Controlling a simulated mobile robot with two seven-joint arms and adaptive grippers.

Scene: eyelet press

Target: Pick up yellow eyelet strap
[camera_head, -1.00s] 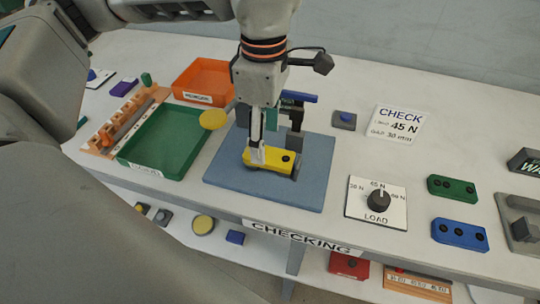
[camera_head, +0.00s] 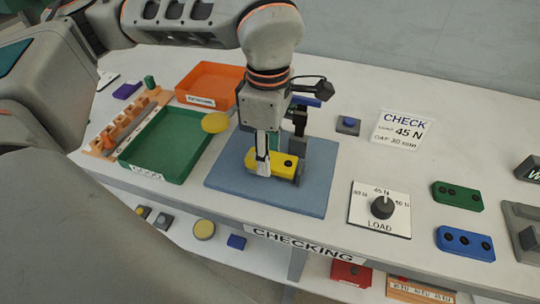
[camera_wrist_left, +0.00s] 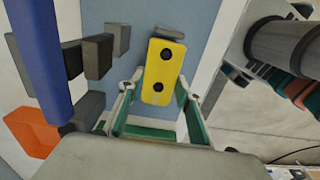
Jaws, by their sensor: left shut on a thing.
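The yellow eyelet strap (camera_head: 286,165) with dark holes lies low over the blue mat (camera_head: 222,177), next to the small dark press (camera_head: 300,122). My left gripper (camera_head: 266,168) points straight down and is shut on the strap near its left end. In the left wrist view the yellow strap (camera_wrist_left: 164,66) sticks out from between the two fingers of my left gripper (camera_wrist_left: 157,100), its two dark holes facing the camera. I cannot tell whether the strap touches the mat. My right gripper is not in view.
A green tray (camera_head: 200,150) and an orange bin (camera_head: 232,78) stand left of the mat. A LOAD dial (camera_head: 381,207), a green strap (camera_head: 458,195) and a blue strap (camera_head: 464,243) are on the right. The press's blue lever shows close in the wrist view (camera_wrist_left: 40,60).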

